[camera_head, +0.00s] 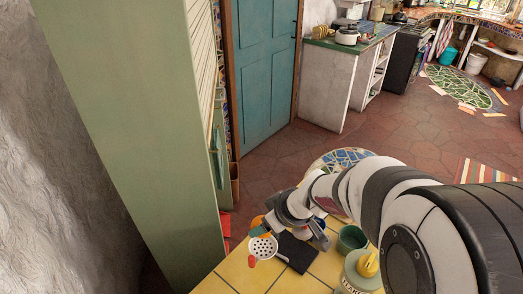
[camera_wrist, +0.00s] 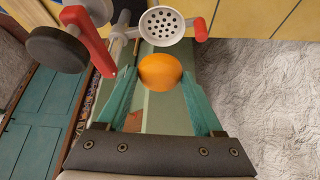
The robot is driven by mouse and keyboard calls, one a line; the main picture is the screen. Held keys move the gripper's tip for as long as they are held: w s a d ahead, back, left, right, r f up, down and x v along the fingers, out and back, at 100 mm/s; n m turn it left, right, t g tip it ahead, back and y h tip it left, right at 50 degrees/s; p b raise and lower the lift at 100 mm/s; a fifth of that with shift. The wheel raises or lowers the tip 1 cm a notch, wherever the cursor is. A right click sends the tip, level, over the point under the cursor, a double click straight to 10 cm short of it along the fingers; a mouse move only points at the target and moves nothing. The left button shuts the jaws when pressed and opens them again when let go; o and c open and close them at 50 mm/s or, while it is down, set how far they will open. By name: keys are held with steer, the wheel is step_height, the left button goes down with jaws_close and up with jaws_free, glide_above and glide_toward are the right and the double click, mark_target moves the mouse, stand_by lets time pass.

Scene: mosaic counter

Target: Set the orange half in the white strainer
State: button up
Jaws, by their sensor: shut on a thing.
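The orange half (camera_wrist: 160,71) is between the teal fingertips of my gripper (camera_wrist: 159,77) in the wrist view, its rounded orange side showing. My gripper is shut on it. In the head view the orange half (camera_head: 257,221) shows as a small orange patch beside my gripper (camera_head: 258,229), partly hidden. The white strainer (camera_wrist: 162,25) is a round bowl with holes and a red handle, just past the orange half in the wrist view. In the head view the strainer (camera_head: 263,246) is close in front of my gripper. No orange shows inside it.
A dark board (camera_head: 297,252) lies right of the strainer on the yellow tiled counter (camera_head: 240,276). A green bowl (camera_head: 351,239) and a lidded jar (camera_head: 362,272) stand further right. A dark round thing with a red part (camera_wrist: 57,48) is at upper left in the wrist view.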

glide_above(262, 247)
steer(key=s, duration=0.1)
steer(key=shift+s+d+f, duration=0.1)
steer(key=shift+d+f, duration=0.15)
steer(key=shift+f, duration=1.4)
steer(key=shift+d+f, duration=0.2)
steer(key=shift+f, duration=1.45)
steer(key=shift+f, duration=0.45)
steer(key=shift+f, duration=0.25)
steer(key=shift+s+d+f, duration=0.1)
steer(key=shift+f, duration=0.35)
steer(key=o, duration=1.4)
steer(key=shift+r, duration=3.55)
